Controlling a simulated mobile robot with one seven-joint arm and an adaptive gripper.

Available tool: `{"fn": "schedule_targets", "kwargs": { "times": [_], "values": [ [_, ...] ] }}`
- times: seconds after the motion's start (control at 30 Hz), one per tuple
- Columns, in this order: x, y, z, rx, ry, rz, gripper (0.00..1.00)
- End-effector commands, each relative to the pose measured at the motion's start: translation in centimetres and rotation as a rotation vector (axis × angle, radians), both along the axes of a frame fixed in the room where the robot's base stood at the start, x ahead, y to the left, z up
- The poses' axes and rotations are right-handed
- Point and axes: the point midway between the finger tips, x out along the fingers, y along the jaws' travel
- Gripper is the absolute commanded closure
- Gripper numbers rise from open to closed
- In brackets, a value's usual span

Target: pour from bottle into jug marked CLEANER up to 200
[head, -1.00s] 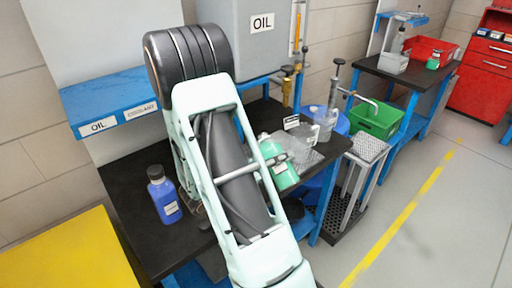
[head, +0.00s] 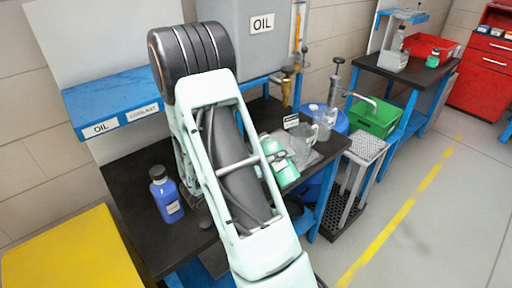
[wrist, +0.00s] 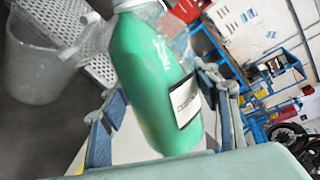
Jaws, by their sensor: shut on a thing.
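The green bottle (wrist: 155,85) with a white label is held between the fingers of my gripper (wrist: 165,105), which is shut on it. In the wrist view the bottle is tilted, and its top is cut off by the upper edge. In the head view the bottle (head: 280,162) is partly behind my arm, beside a clear jug (head: 303,138) on the dark bench. A clear jug (wrist: 38,68) also shows at the left of the wrist view, apart from the bottle's body. Its marks and any liquid level cannot be read. A small sign (head: 291,121) stands by the jugs, its text unreadable.
Another clear vessel (head: 325,120) stands just behind the jug. A blue bottle (head: 166,195) stands on the bench's left part. A green crate (head: 375,118) is to the right.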

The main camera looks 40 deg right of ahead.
Motion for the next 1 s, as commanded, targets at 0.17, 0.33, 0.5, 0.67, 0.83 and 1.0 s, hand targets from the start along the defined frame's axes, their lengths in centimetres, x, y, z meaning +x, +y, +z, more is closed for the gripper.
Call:
{"fn": "schedule_targets", "kwargs": {
  "times": [0.17, 0.33, 0.5, 0.67, 0.83, 1.0],
  "values": [
    [-0.03, -0.04, 0.16, -0.002, 0.019, -0.001, 0.87],
    [-0.08, -0.05, 0.15, -0.002, 0.037, -0.001, 0.87],
    [-0.13, -0.06, 0.16, -0.001, 0.056, -0.001, 0.87],
    [-0.18, -0.06, 0.15, 0.000, 0.074, -0.001, 0.87],
    [-0.21, -0.06, 0.13, 0.000, 0.091, -0.001, 0.87],
    [-0.24, -0.05, 0.11, 0.001, 0.107, -0.001, 0.87]
  ]
}}
